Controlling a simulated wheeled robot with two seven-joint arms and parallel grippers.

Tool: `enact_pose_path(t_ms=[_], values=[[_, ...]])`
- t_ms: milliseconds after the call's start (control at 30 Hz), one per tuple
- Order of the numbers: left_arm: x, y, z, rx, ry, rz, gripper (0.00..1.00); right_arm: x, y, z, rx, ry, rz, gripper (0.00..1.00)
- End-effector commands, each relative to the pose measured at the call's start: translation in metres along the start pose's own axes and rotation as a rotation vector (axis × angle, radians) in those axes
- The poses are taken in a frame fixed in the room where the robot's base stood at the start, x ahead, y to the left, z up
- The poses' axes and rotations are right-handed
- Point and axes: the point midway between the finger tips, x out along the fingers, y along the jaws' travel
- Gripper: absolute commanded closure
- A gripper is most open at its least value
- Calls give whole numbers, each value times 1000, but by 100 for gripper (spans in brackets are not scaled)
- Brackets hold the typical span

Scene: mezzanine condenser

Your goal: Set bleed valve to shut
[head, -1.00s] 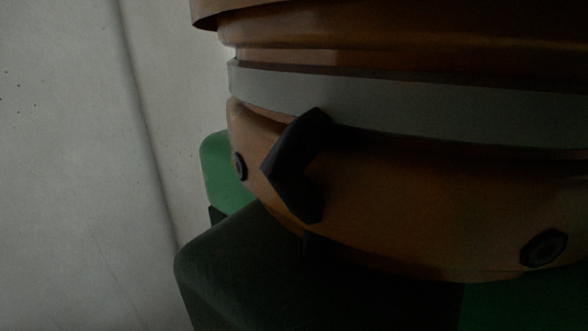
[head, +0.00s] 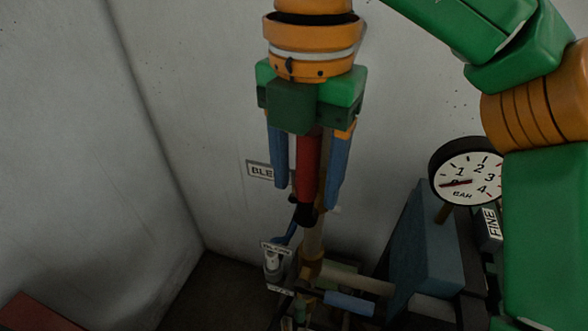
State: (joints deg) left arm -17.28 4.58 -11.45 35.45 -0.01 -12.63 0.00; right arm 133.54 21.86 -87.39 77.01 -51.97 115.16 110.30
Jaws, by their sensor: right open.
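My right gripper (head: 307,194) points down in the middle of the head view, with its two blue fingers apart. A red upright piece with a dark lower end (head: 308,162) shows between the fingers. It looks like a valve handle, but I cannot tell whether the fingers touch it. A label reading "BLE" (head: 260,171) is on the wall behind, its right part hidden by the gripper. Below the fingertips are pipework (head: 312,268) and a blue lever-like part (head: 286,236). The valve body is partly hidden. My left gripper is not in view.
A round pressure gauge (head: 466,170) marked BAR stands at right, near a blue-grey box (head: 427,245) and a "FINE" label (head: 490,222). A blue-gripped horizontal handle (head: 349,303) lies low in the middle. Bare walls are to the left.

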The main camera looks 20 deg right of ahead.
Motion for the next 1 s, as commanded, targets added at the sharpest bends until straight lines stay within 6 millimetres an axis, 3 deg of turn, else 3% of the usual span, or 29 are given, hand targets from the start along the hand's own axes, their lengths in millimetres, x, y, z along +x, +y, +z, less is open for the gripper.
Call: enact_pose_path(t_ms=[133, 167, 367, 400, 1000], values=[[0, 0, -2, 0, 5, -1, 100, 0, 0, 0, 0, 0, 0, 38], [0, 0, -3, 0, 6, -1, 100, 0, 0, 0, 0, 0, 0, 43], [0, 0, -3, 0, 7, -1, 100, 0, 0, 0, -1, 1, 0, 97], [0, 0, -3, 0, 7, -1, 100, 0, 0, 0, -1, 1, 0, 100], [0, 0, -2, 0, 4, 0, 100, -1, 0, -1, -2, 1, 1, 100]])
